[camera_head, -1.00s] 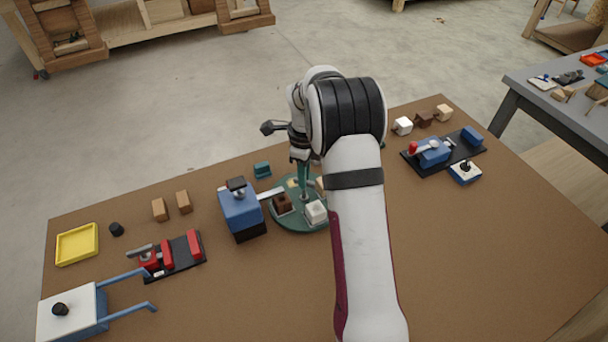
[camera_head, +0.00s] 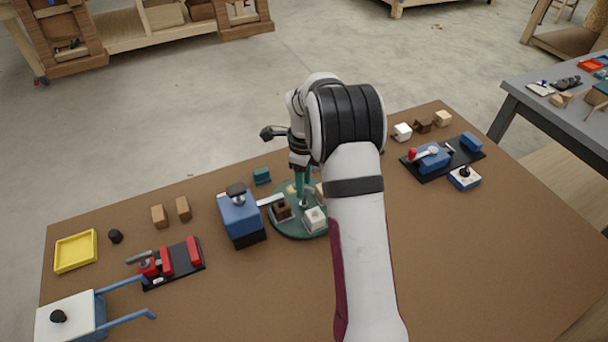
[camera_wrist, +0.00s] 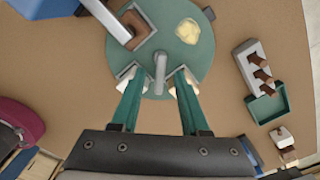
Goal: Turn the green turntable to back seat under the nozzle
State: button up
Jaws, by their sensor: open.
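The green turntable (camera_head: 290,229) stands mid-table, carrying a brown block (camera_head: 281,209) and a white block (camera_head: 314,219) in seats; other blocks on it are partly hidden. In the wrist view the turntable (camera_wrist: 205,55) shows a grey upright post (camera_wrist: 160,72), a cream piece (camera_wrist: 188,31) and the brown block (camera_wrist: 140,38). The nozzle, a grey bar on the blue box (camera_head: 238,214), reaches over the turntable's left edge by the brown block. My gripper (camera_wrist: 158,80) is open, its teal fingers pointing down on either side of the post. Pale blocks beside the fingertips are partly covered.
To the left are a red clamp on a black plate (camera_head: 183,275), a yellow tray (camera_head: 61,267) and wooden blocks (camera_head: 159,216). A blue device (camera_head: 432,157) and small blocks (camera_head: 402,132) sit at the right. The table front is mostly bare.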

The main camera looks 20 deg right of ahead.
notch_tip(320, 180, up, 16)
jog(key=shift+f, duration=0.15)
jog(key=s+a+r+n+y, duration=0.1)
jog(key=s+a+r+n, duration=0.1)
jog(key=s+a+n, duration=0.4)
jog(key=s+a+r+n, duration=0.1)
jog(key=s+a+n, duration=0.4)
jog(key=s, duration=0.4)
jog(key=s+a+f+n, duration=0.2)
jog(key=s+n, duration=0.3)
jog(key=s, duration=0.3)
jog(key=s+a+f+n, duration=0.3)
jog(key=s+n, duration=0.2)
jog(key=s, duration=0.4)
jog(key=shift+a+f+y, duration=0.25)
jog(key=shift+f+y, duration=0.15)
